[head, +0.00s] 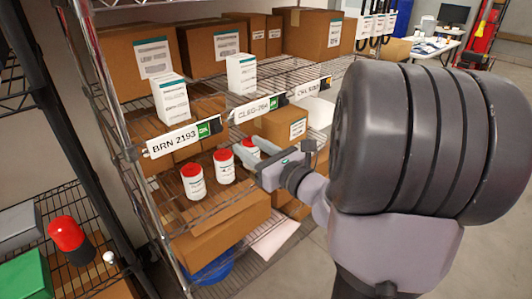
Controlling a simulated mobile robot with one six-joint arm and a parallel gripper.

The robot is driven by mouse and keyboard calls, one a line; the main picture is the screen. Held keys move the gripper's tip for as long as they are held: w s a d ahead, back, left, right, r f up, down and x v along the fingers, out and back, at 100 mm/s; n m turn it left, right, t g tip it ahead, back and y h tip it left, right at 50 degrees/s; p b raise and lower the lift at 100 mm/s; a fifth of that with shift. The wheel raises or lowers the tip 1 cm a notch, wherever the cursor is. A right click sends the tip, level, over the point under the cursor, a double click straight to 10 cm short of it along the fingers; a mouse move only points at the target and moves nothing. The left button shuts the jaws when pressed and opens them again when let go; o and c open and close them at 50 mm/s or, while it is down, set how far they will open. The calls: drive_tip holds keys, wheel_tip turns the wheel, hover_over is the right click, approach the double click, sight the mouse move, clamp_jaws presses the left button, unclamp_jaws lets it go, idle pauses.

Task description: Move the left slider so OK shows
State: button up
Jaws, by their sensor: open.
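The left label holder (183,138), marked BRN 2193, is fixed on the front edge of a wire shelf. A green patch (209,129) with small white lettering shows at its right end; the lettering is too small to read surely. The middle holder (258,108) also shows a green patch, and the right holder (311,88) shows an orange one. My gripper (246,144) is open and empty. Its fingers point up and left, below the middle holder and right of the left holder, apparently apart from both.
Several white jars with red lids (223,166) stand on the shelf below, close to my gripper. Cardboard boxes (148,55) fill the upper shelf. A metal rack post (118,120) stands left of the left holder. Open floor (300,270) lies in front.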

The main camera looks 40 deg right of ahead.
drive_tip(key=s+b, duration=0.1)
drive_tip(key=s, duration=0.5)
drive_tip(key=shift+s, duration=0.25)
drive_tip(key=shift+d, duration=0.1)
